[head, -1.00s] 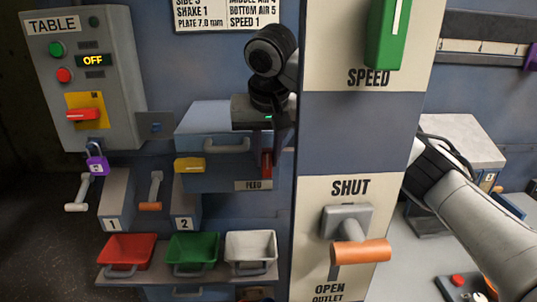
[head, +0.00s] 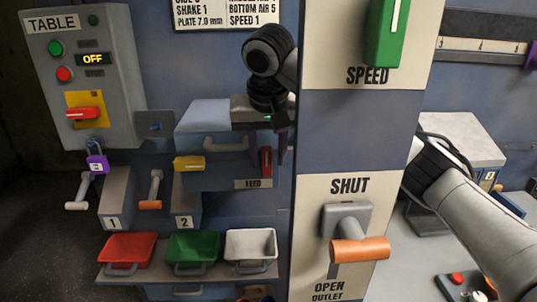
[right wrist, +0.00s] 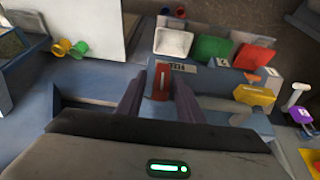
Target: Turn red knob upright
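The red knob (head: 266,161) above the FEED label stands on the front of a blue box, partly behind my right gripper (head: 277,134). In the right wrist view the red knob (right wrist: 162,80) has a pale line along it and sits between the two dark fingers of my right gripper (right wrist: 163,95). The fingers flank it closely; whether they press on it is not clear. Another red knob (head: 82,114), on the yellow plate of the TABLE panel, lies sideways with its pale mark horizontal. My left gripper is not in view.
A wide column (head: 350,130) with a green SPEED knob (head: 386,30) and an orange outlet handle (head: 360,251) stands right of my right gripper. A yellow handle (head: 189,163) is to the left. Red, green and white bins (head: 251,244) stand below.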

